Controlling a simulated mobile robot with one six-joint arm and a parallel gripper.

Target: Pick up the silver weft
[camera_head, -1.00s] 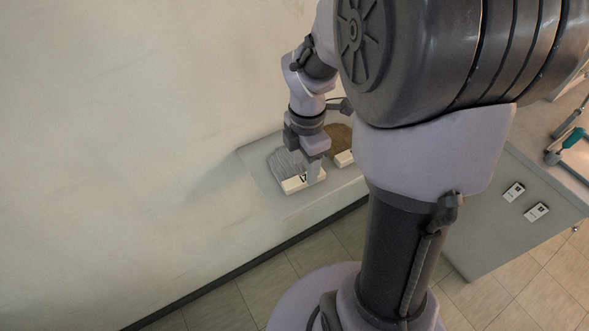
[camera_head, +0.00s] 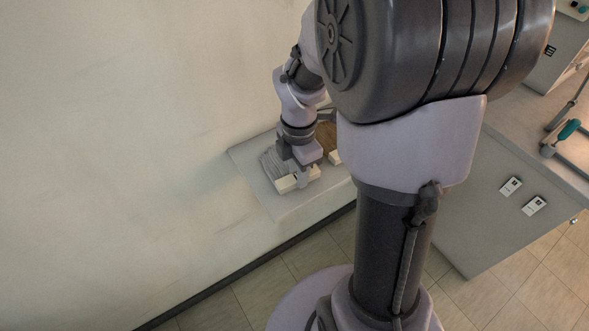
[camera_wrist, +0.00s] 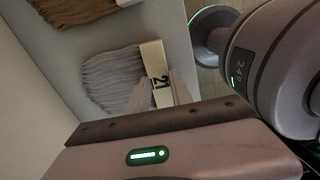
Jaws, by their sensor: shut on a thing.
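The silver weft (camera_head: 271,163) is a bundle of grey strands with a cream end block. It lies on a pale grey ledge (camera_head: 268,193) against the wall. In the wrist view the silver weft (camera_wrist: 112,78) has its block, marked 21, between my two fingers. My gripper (camera_head: 297,176) points down over the block in the head view and is shut on it. The gripper's fingers (camera_wrist: 158,92) in the wrist view hide part of the block. I see no clear gap between weft and ledge.
A brown weft (camera_wrist: 78,9) with its own cream block lies beside the silver one, partly behind my arm in the head view. A grey cabinet (camera_head: 500,240) with two labelled plates stands at the right. Tiled floor (camera_head: 240,300) is open below the ledge.

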